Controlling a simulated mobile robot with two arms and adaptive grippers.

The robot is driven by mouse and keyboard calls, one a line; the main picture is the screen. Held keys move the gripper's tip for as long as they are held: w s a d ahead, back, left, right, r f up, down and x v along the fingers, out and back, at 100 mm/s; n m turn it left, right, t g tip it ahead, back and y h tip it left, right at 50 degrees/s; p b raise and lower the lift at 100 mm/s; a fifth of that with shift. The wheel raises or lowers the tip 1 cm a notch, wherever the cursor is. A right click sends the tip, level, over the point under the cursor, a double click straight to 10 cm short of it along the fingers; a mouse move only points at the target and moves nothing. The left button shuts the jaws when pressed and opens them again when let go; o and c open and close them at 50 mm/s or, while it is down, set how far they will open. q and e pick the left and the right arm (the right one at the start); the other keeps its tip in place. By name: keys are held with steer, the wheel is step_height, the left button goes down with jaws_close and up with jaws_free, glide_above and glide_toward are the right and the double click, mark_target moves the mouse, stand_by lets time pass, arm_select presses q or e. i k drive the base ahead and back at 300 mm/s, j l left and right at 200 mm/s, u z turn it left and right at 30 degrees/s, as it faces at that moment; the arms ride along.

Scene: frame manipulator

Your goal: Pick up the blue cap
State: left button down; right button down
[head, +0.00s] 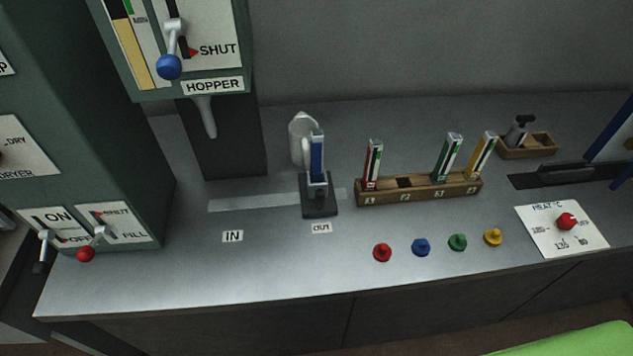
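The blue cap (421,247) sits on the grey counter near its front edge. It stands between a red cap (382,252) on its left and a green cap (457,242) on its right, apart from both. A yellow cap (493,237) is at the right end of this row. Neither of my grippers can be made out in the head view.
Behind the caps stands a wooden rack (420,198) with red, green and yellow tubes and one empty slot. A blue tube (317,152) stands in a dark holder (320,205). A heat dial panel (562,228) lies to the right. The counter front is clear.

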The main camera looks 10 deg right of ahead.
mark_target(421, 247)
steer(key=l+z, duration=0.1)
steer(key=z, duration=0.6)
steer(key=i+l+z, duration=0.1)
steer(key=z, duration=0.25)
steer(key=k+l, duration=0.2)
steer(key=k+j+z, duration=0.05)
